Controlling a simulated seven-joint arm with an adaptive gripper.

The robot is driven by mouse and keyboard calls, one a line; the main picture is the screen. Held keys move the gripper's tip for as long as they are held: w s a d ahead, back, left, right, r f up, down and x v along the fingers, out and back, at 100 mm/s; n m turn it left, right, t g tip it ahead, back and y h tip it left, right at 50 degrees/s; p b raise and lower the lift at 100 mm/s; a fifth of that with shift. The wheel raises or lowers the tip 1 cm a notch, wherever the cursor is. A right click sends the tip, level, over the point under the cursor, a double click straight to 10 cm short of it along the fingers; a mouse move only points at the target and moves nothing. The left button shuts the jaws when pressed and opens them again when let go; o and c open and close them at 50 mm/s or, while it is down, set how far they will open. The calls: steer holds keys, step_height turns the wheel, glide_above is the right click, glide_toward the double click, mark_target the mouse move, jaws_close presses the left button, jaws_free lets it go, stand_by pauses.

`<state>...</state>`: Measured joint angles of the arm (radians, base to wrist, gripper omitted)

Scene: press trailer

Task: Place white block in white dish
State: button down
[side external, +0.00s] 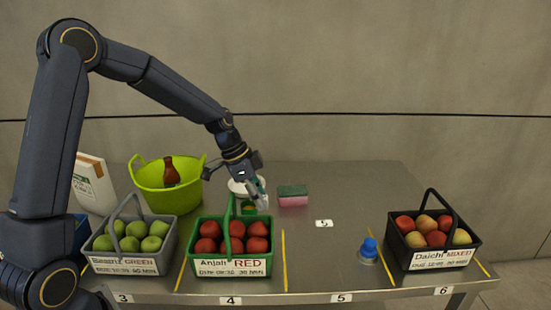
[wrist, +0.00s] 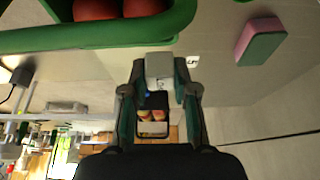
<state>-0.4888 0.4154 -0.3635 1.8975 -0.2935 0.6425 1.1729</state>
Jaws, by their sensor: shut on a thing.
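My gripper (side external: 258,188) is behind the green basket of red apples, pointing down and right. In the wrist view my gripper (wrist: 161,77) is shut on the white block (wrist: 158,66), which sits between the fingertips and looks pale grey. In the side view the block cannot be told apart from the fingers. A white rounded thing (side external: 238,186), perhaps the white dish, shows behind the basket handle, just left of my fingers. The arm and the handle partly hide it, and its inside cannot be seen. I cannot tell whether the block touches it.
The green basket (side external: 211,268) stands just in front of my gripper, its handle upright. A grey basket of green apples (side external: 167,262) and a lime tub (side external: 146,181) stand left. A sponge (side external: 293,195), blue-topped object (side external: 369,249) and black basket (side external: 393,249) stand right. The middle-right table is mostly clear.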

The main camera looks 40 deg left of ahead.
steer(key=shift+s, duration=0.1)
steer(key=w+a+r+n+y, duration=0.1)
steer(key=w+a+r+n, duration=0.2)
steer(key=w+a, duration=0.15)
steer(key=n+t+y, duration=0.1)
steer(key=n+y, duration=0.1)
steer(key=n, duration=0.4)
glide_above(239, 189)
steer(key=w+d, duration=0.1)
steer(key=w, duration=0.1)
step_height(239, 189, down, 4)
steer(key=shift+d+f, duration=0.15)
steer(key=shift+f, duration=5.05)
